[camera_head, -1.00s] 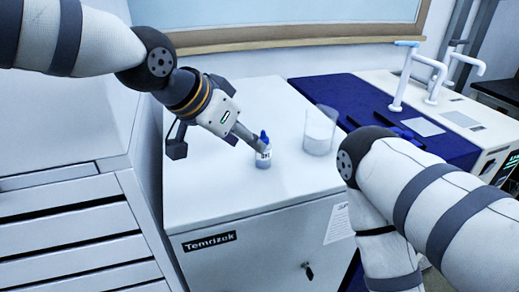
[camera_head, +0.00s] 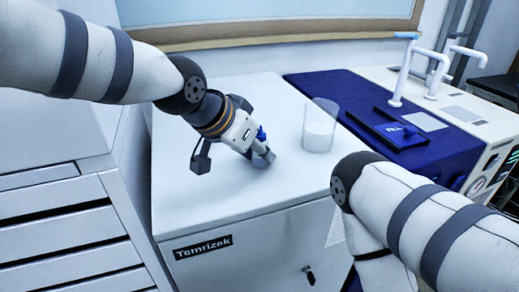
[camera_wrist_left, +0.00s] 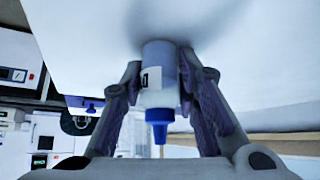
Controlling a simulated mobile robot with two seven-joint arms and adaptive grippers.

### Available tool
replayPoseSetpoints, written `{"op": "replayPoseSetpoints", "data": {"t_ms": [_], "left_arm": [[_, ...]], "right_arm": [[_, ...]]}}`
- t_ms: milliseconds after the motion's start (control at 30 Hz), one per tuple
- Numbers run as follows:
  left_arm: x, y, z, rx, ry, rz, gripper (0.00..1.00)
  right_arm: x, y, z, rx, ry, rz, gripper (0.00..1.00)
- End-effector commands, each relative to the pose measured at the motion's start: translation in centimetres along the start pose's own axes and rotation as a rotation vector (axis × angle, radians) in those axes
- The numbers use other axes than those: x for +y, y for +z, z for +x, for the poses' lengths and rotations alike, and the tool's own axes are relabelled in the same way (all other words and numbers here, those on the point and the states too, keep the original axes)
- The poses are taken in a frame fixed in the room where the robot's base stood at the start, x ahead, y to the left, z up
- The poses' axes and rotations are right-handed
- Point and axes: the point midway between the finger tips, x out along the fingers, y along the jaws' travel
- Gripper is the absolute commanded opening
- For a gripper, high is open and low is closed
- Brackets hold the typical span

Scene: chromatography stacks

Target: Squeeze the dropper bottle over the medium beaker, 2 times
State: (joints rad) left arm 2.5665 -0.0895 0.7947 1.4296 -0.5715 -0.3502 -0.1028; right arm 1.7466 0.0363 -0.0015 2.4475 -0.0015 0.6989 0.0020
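The dropper bottle is small, with a clear-white body (camera_wrist_left: 160,75) and a blue cap (camera_head: 261,133). It stands upright on the white cabinet top. My left gripper (camera_head: 262,157) is low over the cabinet, with its fingers on either side of the bottle. In the left wrist view the fingers (camera_wrist_left: 161,85) appear to press on both sides of the bottle body, with the cap towards the palm. In the head view the fingers hide most of the body. A clear beaker (camera_head: 320,128) with white contents stands right of the bottle, apart from it. My right gripper is out of view.
The white cabinet (camera_head: 215,205) has free top space around the beaker. A dark blue surface (camera_head: 345,95) with a blue tray (camera_head: 398,128) lies to the right, beside a white bench with taps (camera_head: 403,75). My right forearm crosses the lower right.

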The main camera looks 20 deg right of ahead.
Motion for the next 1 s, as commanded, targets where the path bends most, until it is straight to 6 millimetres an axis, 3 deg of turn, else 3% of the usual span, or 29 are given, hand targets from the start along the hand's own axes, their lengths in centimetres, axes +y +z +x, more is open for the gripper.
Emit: {"op": "replayPoseSetpoints", "data": {"t_ms": [200,567,1000], "left_arm": [[0.0,-0.3,-0.4,0.002,-0.002,0.000,0.23],[0.0,-2.7,-3.2,0.005,-0.004,0.003,0.23],[-0.1,-2.5,-3.1,0.000,-0.001,-0.001,0.24]], "right_arm": [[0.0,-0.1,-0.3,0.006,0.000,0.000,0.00],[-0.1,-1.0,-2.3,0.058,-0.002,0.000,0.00],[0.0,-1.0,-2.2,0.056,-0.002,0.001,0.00]]}}
